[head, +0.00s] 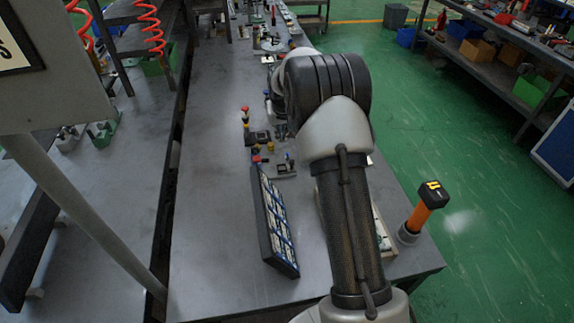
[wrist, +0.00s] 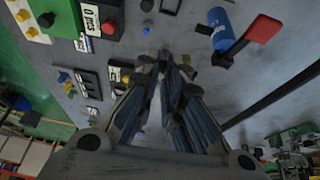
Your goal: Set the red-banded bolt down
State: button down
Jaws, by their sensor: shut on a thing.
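My gripper (wrist: 168,66) shows in the wrist view with its two fingers brought close together over the grey bench. It is shut on a small, dark thing between the fingertips, taken to be the red-banded bolt. The fingers hide most of it, and I cannot make out a red band. I cannot tell whether it touches the surface below. In the head view my arm hides the gripper and what it holds.
In the wrist view, a blue cylinder (wrist: 221,28) with a red handle (wrist: 262,29) is right of the fingers. A red-button box (wrist: 95,17) and label plates are left. In the head view, a dark, upright-edged panel (head: 274,222) stands on the bench (head: 212,235).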

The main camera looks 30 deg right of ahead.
notch_tip(320, 180, down, 14)
jog(key=b, duration=0.3)
jog(key=shift+r, duration=0.2)
jog(key=c, duration=2.2)
grip_release()
jog(key=shift+f, duration=0.2)
jog(key=shift+o, duration=1)
